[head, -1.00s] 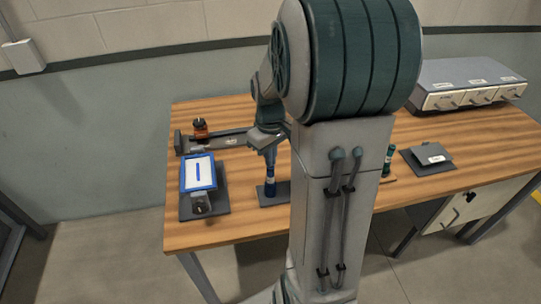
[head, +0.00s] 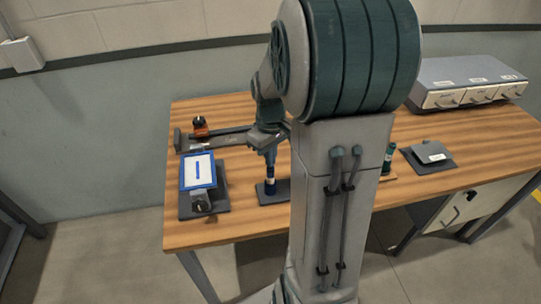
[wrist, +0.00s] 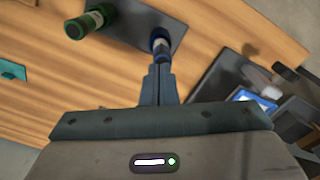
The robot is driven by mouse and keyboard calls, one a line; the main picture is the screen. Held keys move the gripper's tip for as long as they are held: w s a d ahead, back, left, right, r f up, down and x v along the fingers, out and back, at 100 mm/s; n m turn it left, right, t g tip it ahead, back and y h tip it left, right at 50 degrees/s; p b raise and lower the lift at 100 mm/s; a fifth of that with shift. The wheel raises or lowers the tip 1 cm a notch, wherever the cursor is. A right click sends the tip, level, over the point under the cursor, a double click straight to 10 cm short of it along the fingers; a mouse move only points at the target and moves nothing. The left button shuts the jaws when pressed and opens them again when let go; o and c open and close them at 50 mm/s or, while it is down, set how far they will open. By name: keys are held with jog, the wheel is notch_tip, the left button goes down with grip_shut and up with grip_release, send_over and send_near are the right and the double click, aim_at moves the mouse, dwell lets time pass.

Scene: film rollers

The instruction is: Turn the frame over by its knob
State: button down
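The frame (head: 187,173) has a blue border around a light panel with a blue bar, and sits tilted above a dark base plate at the left of the table. A dark round knob (head: 203,205) shows at its near end. In the wrist view the frame (wrist: 245,96) is at the right, partly hidden. My gripper (head: 269,160) points down to the right of the frame, directly over a blue roller with a white band (head: 270,184). In the wrist view, my fingers (wrist: 162,70) are close together at the roller's (wrist: 160,46) end; whether they grip it is unclear.
A dark rail (head: 225,135) with an orange-brown roller (head: 200,127) lies behind the frame. A green roller (head: 388,155) stands right of my arm. My arm hides the table's middle.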

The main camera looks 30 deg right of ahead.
notch_tip(320, 180, up, 8)
jog(key=p, duration=0.6)
dwell(0.6)
jog(key=s+a+r+m+t, duration=0.2)
jog(key=s+a+r, duration=0.5)
jog(key=s+a, duration=0.5)
jog(key=shift+s+m+t, duration=0.4)
jog(key=shift+t, duration=0.3)
jog(key=c, duration=1.4)
grip_release()
